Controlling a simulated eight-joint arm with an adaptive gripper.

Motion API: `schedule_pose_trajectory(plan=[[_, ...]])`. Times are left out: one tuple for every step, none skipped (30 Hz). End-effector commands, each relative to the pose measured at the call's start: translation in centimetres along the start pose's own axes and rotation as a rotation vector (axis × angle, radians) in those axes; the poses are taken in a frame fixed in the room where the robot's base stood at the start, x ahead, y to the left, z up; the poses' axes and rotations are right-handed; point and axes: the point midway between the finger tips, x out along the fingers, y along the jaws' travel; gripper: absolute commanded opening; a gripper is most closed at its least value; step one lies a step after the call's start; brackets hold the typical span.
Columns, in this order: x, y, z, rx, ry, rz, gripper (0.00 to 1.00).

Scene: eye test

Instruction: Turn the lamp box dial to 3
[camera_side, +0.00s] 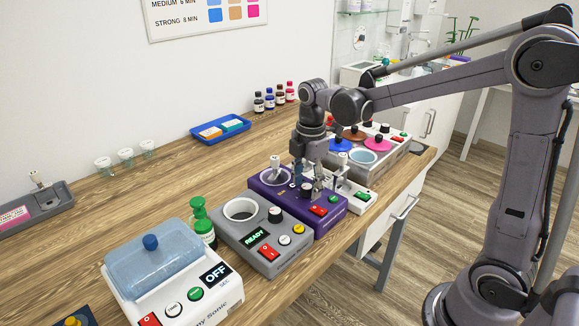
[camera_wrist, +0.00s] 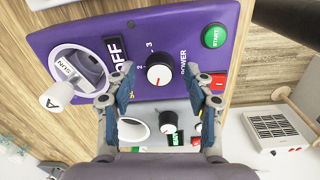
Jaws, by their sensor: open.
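The lamp box appears to be the purple box (camera_side: 328,224), also in the wrist view (camera_wrist: 185,22). Its dial (camera_wrist: 158,75) has a white face, a black knob and the label POWER; the numbers 2 and 3 show beside it. I cannot clearly tell where its pointer stands. The box's display (camera_wrist: 115,49) reads OFF. My gripper (camera_side: 308,190) is over the box, pointing down. In the wrist view my gripper (camera_wrist: 162,72) is open, one finger on each side of the dial. Nothing is held; I cannot tell whether the fingers touch it.
The purple box has a green START button (camera_wrist: 214,36), a red switch (camera_side: 318,210) and a round well (camera_side: 268,181) holding a white-topped stick marked A. A grey box (camera_side: 262,262) reading READY stands close on the left. A white unit (camera_side: 361,205) stands close on the right.

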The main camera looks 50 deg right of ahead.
Motion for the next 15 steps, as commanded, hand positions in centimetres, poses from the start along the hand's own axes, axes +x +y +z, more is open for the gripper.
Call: schedule_pose_trajectory(plan=[[0.15,0.02,0.00,0.000,0.000,0.000,0.53],[0.20,0.02,0.00,0.000,0.000,0.000,0.53],[0.24,0.01,0.00,0.000,0.000,0.000,0.53],[0.25,0.01,0.00,0.000,0.000,0.000,0.53],[0.26,0.01,0.00,0.000,0.000,0.000,0.53],[0.26,0.01,0.00,0.000,0.000,0.000,0.53],[0.25,0.01,0.00,0.000,0.000,0.000,0.53],[0.25,0.01,0.00,0.000,0.000,0.000,0.53],[0.24,0.01,0.00,0.000,0.000,0.000,0.53],[0.24,0.00,0.00,0.000,0.000,0.000,0.50],[0.24,0.00,0.00,0.000,0.000,0.000,0.41],[0.24,0.00,0.00,0.000,0.000,0.000,0.30],[0.23,0.00,0.00,0.000,0.000,0.000,0.21],[0.23,0.00,0.00,0.000,0.000,0.000,0.12],[0.23,0.00,0.00,0.000,0.000,0.000,0.01]])
